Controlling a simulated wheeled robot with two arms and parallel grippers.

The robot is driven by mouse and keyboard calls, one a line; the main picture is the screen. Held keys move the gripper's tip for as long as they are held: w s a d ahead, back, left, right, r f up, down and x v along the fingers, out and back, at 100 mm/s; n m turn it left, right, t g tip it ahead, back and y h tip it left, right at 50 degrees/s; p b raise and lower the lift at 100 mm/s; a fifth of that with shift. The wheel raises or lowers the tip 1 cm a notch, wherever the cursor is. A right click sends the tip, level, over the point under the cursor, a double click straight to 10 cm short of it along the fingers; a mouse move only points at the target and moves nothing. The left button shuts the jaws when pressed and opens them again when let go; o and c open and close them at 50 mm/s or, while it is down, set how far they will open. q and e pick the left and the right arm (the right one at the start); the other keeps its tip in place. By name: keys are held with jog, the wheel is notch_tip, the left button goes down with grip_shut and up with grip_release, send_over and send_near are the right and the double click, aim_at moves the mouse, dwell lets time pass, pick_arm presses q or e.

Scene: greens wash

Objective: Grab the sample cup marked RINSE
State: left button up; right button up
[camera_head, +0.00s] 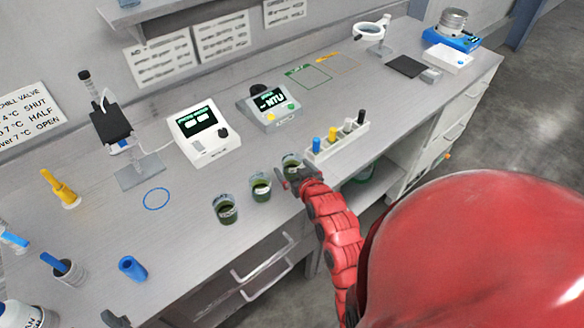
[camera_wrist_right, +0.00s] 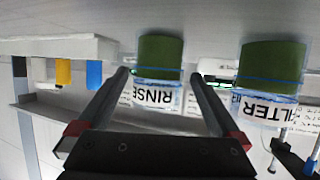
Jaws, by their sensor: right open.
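Three clear cups of dark green contents stand in a row near the bench's front edge. The RINSE cup (camera_wrist_right: 160,60) shows its label upside down in the right wrist view; in the head view it is the rightmost cup (camera_head: 291,161), partly covered by my gripper. My right gripper (camera_head: 297,178) is open at this cup. In the wrist view its fingertips (camera_wrist_right: 160,77) show at either side of the cup, with gaps; how deep they reach is unclear. The cup marked FILTER (camera_wrist_right: 270,75) stands beside it, the middle cup (camera_head: 260,187) in the head view.
The third cup (camera_head: 226,210) stands farther left. A white rack (camera_head: 338,145) with coloured pens is close to the right of the RINSE cup. Meters (camera_head: 201,135) stand behind. A blue cylinder (camera_head: 132,269) lies front left. A dark shape at the bottom left edge may be my left gripper.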

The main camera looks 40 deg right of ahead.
aim_at(289, 162)
jog(key=shift+w+p, duration=0.35)
jog(key=shift+w, duration=0.05)
jog(key=p+x, duration=0.2)
jog(key=x, duration=0.2)
jog(key=shift+s+d, duration=0.1)
jog(key=shift+d, duration=0.1)
jog(key=shift+w+f, duration=0.15)
jog(key=shift+w, duration=0.05)
jog(key=c, duration=1.4)
